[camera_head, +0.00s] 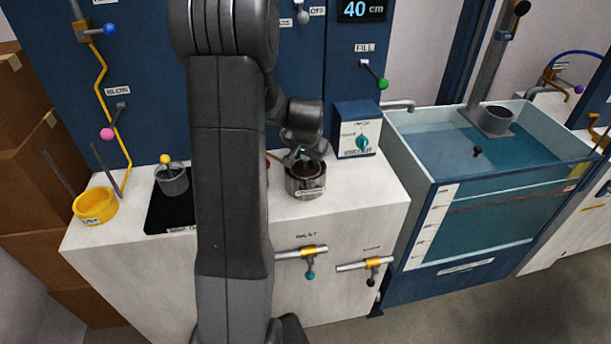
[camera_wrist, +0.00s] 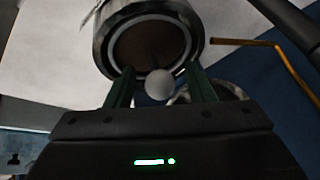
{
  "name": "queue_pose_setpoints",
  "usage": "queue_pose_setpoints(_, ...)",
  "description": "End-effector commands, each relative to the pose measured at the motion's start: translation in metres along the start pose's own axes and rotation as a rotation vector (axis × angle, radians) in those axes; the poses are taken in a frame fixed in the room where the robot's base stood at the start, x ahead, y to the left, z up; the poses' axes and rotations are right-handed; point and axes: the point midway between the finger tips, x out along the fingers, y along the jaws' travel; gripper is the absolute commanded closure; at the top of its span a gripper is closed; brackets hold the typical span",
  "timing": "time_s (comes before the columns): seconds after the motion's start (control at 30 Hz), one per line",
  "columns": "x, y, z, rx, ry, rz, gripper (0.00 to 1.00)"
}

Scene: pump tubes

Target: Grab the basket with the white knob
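A round metal container (camera_head: 306,188) with a dark inside and a label on its front stands on the white counter. In the wrist view, a round metal vessel (camera_wrist: 103,50) with a dark inside fills the top middle. The white knob (camera_wrist: 160,85) shows just below its rim, between my two green fingers. My gripper (camera_wrist: 160,72) is open, with a gap on each side of the knob. In the head view, my gripper (camera_head: 303,154) is just above the container's rim, and the white knob cannot be made out.
A basket with a yellow knob (camera_head: 172,181) stands on a black pad (camera_head: 165,219) to the left, partly behind my arm. A yellow ring holder (camera_head: 95,206) is further left. A blue box with a teal dial (camera_head: 356,130) stands close behind right. A water tank (camera_head: 480,200) is at right.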

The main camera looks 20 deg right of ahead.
Motion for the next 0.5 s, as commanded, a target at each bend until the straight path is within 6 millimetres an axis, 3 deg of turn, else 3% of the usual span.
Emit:
queue_pose_setpoints(0.03,-0.0001,0.0000,0.0000,0.000,0.000,0.000,0.61)
queue_pose_setpoints(0.23,-0.0002,0.0000,0.0000,0.000,0.000,0.000,1.00)
queue_pose_setpoints(0.5,-0.0007,-0.0002,-0.0004,0.000,0.001,0.000,1.00)
